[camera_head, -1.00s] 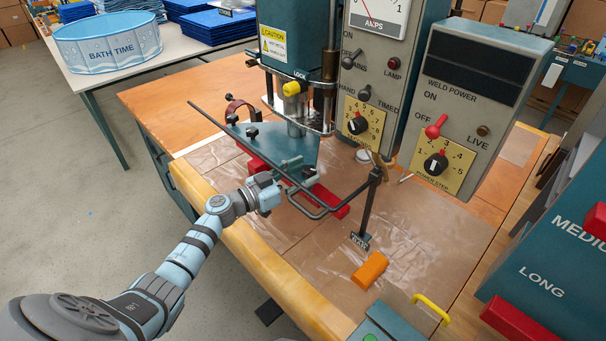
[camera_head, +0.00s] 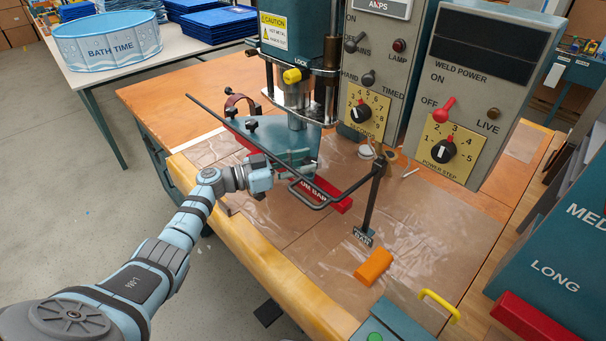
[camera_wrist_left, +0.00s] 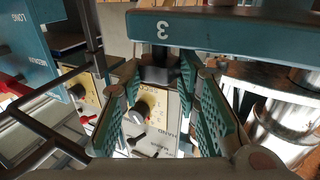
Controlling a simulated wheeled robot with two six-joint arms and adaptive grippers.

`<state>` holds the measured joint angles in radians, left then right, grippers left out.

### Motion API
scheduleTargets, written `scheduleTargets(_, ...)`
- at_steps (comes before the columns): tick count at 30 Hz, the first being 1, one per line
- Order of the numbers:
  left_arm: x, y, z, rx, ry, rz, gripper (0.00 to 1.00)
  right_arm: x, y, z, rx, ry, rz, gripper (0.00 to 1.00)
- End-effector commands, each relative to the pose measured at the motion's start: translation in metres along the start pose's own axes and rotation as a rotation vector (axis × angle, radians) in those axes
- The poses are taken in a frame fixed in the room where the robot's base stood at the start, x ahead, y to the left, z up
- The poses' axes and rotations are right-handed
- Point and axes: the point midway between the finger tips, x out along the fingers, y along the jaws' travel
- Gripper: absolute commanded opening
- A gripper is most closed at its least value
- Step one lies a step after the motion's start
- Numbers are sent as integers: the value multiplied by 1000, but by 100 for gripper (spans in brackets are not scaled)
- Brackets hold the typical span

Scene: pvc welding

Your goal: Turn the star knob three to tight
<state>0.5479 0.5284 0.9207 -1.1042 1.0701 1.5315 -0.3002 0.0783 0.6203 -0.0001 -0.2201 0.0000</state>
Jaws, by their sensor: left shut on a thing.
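The teal clamp plate (camera_head: 290,138) sits under the press head on the bench, and a teal edge marked "3" (camera_wrist_left: 225,30) crosses the top of the left wrist view, upside down. Star knob three (camera_wrist_left: 160,72) is a small black knob just below that number. My left gripper (camera_head: 288,178) reaches in from the left at the plate's near edge. In the left wrist view its two green-padded fingers stand on either side of the knob, shut on it. The head view hides the knob behind the gripper. Two other black knobs (camera_head: 252,125) show farther left on the plate. My right gripper is out of view.
A long dark rod frame (camera_head: 335,198) runs close in front of the gripper to a black post (camera_head: 372,205). A red bar (camera_head: 335,199) lies beneath. An orange block (camera_head: 373,267) rests on the bench front. Control boxes (camera_head: 455,100) stand at right.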

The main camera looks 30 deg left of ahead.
Motion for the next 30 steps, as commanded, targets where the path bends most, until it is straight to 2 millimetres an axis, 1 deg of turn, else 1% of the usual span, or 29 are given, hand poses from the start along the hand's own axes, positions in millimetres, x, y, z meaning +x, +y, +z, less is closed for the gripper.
scheduleTargets(1,-1,0,2,-1,-3,8,2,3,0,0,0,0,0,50)
scheduleTargets(8,-1,1,0,-2,-5,10,2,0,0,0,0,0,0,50)
scheduleTargets(9,-1,1,0,-2,-5,9,36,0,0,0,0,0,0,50)
scheduleTargets(12,-1,1,0,-2,-5,8,50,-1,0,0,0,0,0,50)
scheduleTargets(20,-1,0,0,-1,-4,7,50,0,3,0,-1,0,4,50)
scheduleTargets(23,-8,0,0,0,-6,6,50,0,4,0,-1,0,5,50)
scheduleTargets(26,-27,0,1,0,-8,6,50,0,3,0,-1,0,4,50)
scheduleTargets(30,-67,0,2,-2,-11,5,50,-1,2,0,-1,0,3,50)
